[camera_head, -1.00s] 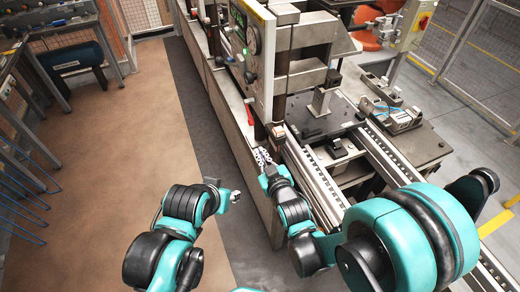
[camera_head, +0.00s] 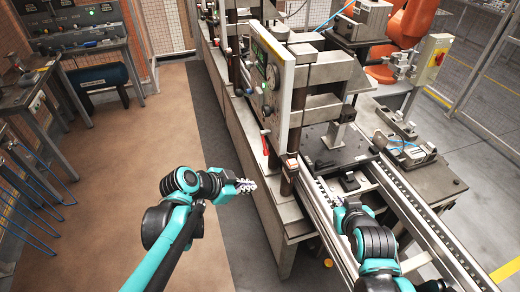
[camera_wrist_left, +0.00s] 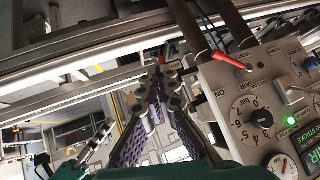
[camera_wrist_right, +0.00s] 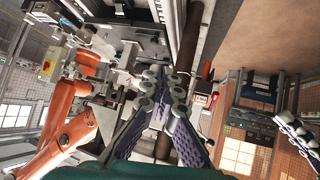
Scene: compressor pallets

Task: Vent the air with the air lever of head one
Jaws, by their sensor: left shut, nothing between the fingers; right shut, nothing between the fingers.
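A red lever (camera_head: 265,141) hangs on the near side of the first press head's control panel (camera_head: 268,75). In the left wrist view the red lever (camera_wrist_left: 230,60) lies at the panel's edge beside the "VENT" and "ON" labels. My left gripper (camera_head: 247,186) is shut and empty, left of and lower in the picture than the lever, apart from it. Its fingertips (camera_wrist_left: 162,78) show left of the panel in its wrist view. My right gripper (camera_head: 338,204) is over the rail area, right of the lever. Its fingers (camera_wrist_right: 163,80) are shut and empty in its wrist view.
The machine bench with its long rails (camera_head: 412,212) fills the right side. A steel column (camera_head: 290,120) stands behind the panel. An orange robot (camera_head: 405,30) is behind. The brown floor (camera_head: 130,170) at left is open.

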